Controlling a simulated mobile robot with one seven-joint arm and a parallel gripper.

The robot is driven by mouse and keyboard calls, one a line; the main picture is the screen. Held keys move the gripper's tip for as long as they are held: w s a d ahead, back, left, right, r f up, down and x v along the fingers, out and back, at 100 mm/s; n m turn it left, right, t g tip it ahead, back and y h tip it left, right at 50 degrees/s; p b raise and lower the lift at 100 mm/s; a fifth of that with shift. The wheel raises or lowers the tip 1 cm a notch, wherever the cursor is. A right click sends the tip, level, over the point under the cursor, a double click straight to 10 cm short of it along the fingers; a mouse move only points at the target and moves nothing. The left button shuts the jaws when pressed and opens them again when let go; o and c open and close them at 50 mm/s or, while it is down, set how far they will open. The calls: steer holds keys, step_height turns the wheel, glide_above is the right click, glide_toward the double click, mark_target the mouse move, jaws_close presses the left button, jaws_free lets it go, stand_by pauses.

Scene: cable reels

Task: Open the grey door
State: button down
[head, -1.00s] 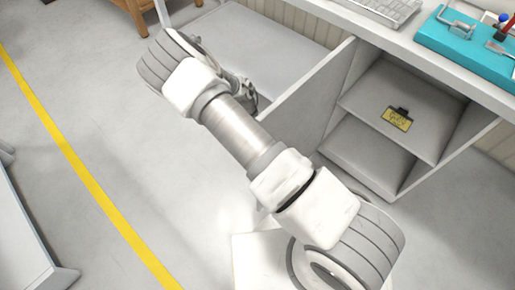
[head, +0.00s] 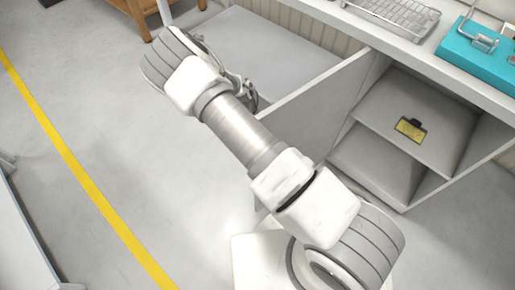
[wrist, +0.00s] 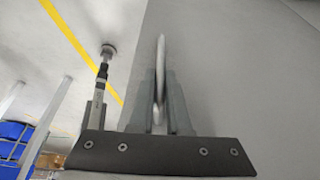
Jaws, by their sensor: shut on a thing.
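The grey door (head: 310,100) of the low cabinet stands swung out from its opening, with the shelves inside exposed. In the wrist view the door's face (wrist: 230,70) fills the right side. A pale bar handle (wrist: 161,48) on the door runs up between the fingers of my gripper (wrist: 160,82), which is shut on it. In the head view my gripper (head: 247,95) is mostly hidden behind my own arm, at the door's outer end.
The cabinet (head: 405,207) has two shelf spaces, with a yellow-and-black item (head: 410,129) on the upper one. Open floor with a yellow line (head: 85,185) lies left.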

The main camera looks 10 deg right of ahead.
steer(key=c, duration=0.9)
jaws_free()
steer(key=p+v, duration=0.3)
steer(key=v, duration=1.4)
steer(key=shift+w+r, duration=0.15)
steer(key=shift+w, duration=0.05)
